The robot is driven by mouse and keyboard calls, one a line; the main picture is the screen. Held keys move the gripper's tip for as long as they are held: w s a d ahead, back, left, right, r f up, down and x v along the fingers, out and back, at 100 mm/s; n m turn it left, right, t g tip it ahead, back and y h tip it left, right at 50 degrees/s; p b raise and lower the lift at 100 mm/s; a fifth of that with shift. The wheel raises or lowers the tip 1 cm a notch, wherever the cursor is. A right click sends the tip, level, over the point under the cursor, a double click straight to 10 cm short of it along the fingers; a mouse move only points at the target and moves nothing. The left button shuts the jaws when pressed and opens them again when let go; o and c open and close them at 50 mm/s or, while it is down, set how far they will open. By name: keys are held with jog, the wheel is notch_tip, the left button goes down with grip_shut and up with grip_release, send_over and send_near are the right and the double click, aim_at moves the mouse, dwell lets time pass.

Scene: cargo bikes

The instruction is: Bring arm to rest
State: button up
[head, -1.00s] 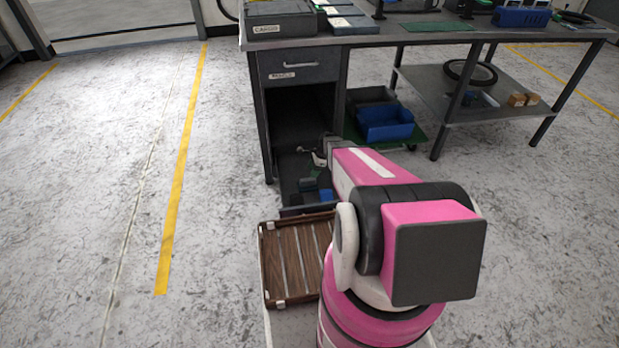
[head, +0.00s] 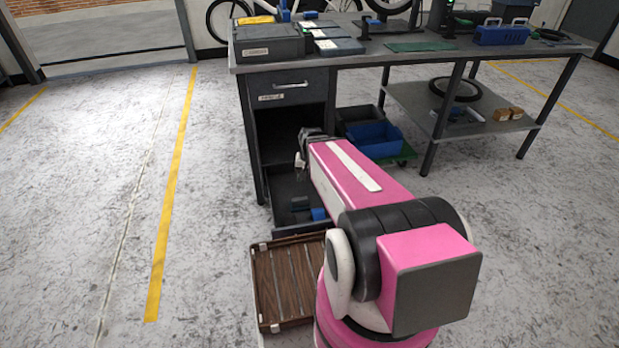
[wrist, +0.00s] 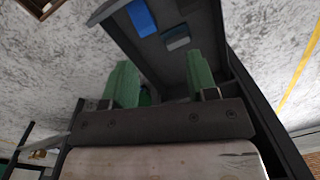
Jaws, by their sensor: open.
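My pink and white arm reaches forward in the head view, toward the front of the workbench's drawer unit. My gripper (head: 299,160) shows small at the arm's far end, in front of the unit's dark open compartment, partly hidden by the arm. In the wrist view my gripper (wrist: 160,82) has two green fingers spread apart with nothing between them. Past the fingers is an open drawer (wrist: 205,50) with a blue item (wrist: 141,18) and a grey-blue item (wrist: 177,38) inside.
The workbench (head: 350,57) carries cases and tools. A blue bin (head: 374,138) sits low under it. A brown slatted tray (head: 256,290) is beside my arm's base. The open drawer (head: 300,230) sticks out near the arm. Floor at left is clear.

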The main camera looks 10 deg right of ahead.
jog(key=s+r+n, duration=0.1)
jog(key=s+r, duration=0.1)
jog(key=s+r+n, duration=0.1)
jog(key=s+n, duration=0.1)
jog(key=shift+a+r+h, duration=0.15)
jog(key=shift+r+h, duration=0.2)
jog(key=shift+h, duration=0.05)
dwell(0.9)
jog(key=shift+o, duration=0.4)
jog(key=shift+f, duration=0.1)
jog(key=m+y, duration=0.4)
jog(key=m, duration=1.3)
send_near(300, 199)
jog(key=shift+w+r, duration=0.1)
jog(key=shift+r, duration=0.1)
jog(key=shift+w+f+m, duration=0.1)
jog(key=shift+f+m, duration=0.2)
jog(key=x, duration=1)
jog(key=shift+a+f, duration=0.1)
jog(key=shift+f, duration=0.2)
